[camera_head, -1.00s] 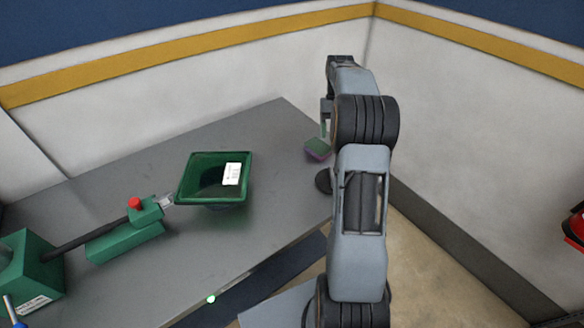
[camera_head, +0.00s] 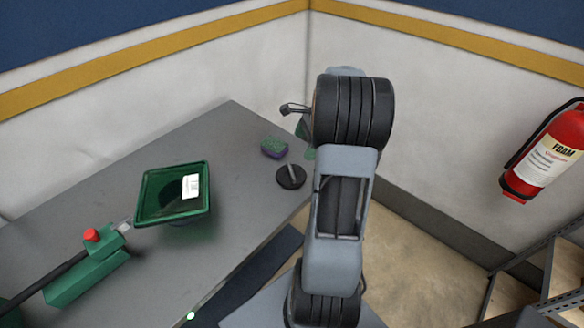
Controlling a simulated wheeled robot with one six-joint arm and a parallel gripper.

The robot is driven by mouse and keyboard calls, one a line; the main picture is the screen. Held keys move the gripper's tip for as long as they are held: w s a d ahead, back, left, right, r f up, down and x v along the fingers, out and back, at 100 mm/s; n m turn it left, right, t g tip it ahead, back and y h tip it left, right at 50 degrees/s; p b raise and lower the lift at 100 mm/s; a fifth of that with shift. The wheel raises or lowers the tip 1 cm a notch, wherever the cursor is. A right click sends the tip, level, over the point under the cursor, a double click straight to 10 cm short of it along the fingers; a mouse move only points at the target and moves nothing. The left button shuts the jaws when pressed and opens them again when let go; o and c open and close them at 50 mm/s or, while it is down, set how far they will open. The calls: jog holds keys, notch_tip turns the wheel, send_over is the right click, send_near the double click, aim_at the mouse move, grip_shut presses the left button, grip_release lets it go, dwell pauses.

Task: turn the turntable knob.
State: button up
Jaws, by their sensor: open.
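The knob (camera_head: 291,176) is a black round disc with a raised grey bar across its top. It lies on the grey table (camera_head: 120,170) near its right end, and it is in full view, just left of my arm. My gripper (camera_head: 307,140) is beyond the knob, up and to the right in the picture, and apart from it. Only small dark and greenish parts of it show past my arm's thick black joint. The jaws are open, and most of the gripper is hidden behind the arm.
A green and purple sponge (camera_head: 274,147) lies just behind the knob. A green square basin (camera_head: 174,194) stands further left, with a green unit with a red button (camera_head: 91,236) beside it. Walls meet behind the table. A red fire extinguisher (camera_head: 545,155) hangs at right.

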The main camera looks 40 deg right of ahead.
aim_at(291, 169)
jog(key=p+x, duration=0.1)
jog(key=x, duration=1)
jog(key=shift+f, duration=0.25)
jog(key=shift+c, duration=0.4)
jog(key=c, duration=0.5)
